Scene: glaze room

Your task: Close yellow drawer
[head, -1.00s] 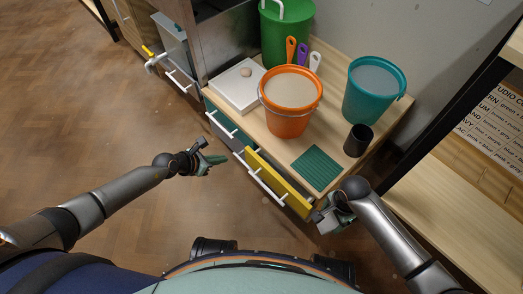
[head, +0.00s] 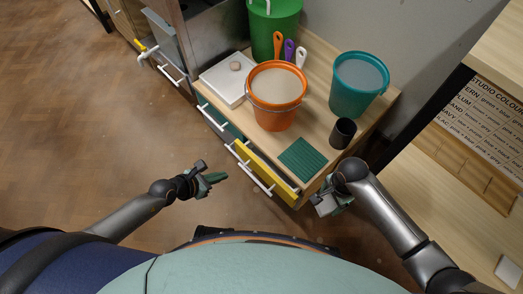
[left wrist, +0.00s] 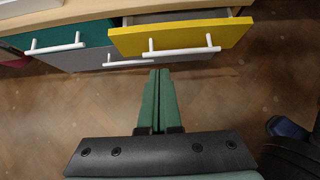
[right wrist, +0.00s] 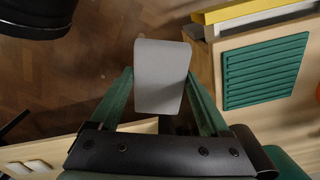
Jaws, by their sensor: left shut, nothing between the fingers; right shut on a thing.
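The yellow drawer (head: 268,174) is partly pulled out of the wooden cabinet. In the left wrist view its yellow front (left wrist: 205,37) has a white bar handle (left wrist: 182,50), and a strip of the open inside shows behind it. My left gripper (head: 214,179) is shut and empty, in front of the drawers and apart from them. In the left wrist view its closed fingertips (left wrist: 159,73) point toward the drawer fronts, just below the yellow drawer's handle. My right gripper (head: 328,203) is shut on a grey block (right wrist: 162,75), beside the cabinet's near right corner.
A teal drawer (left wrist: 75,38) and a grey drawer (left wrist: 85,58) adjoin the yellow one. On the cabinet top stand an orange bucket (head: 275,115), a teal bucket (head: 352,95), a dark cup (head: 342,133) and a green ribbed mat (head: 302,160). Open floor (head: 90,150) lies left.

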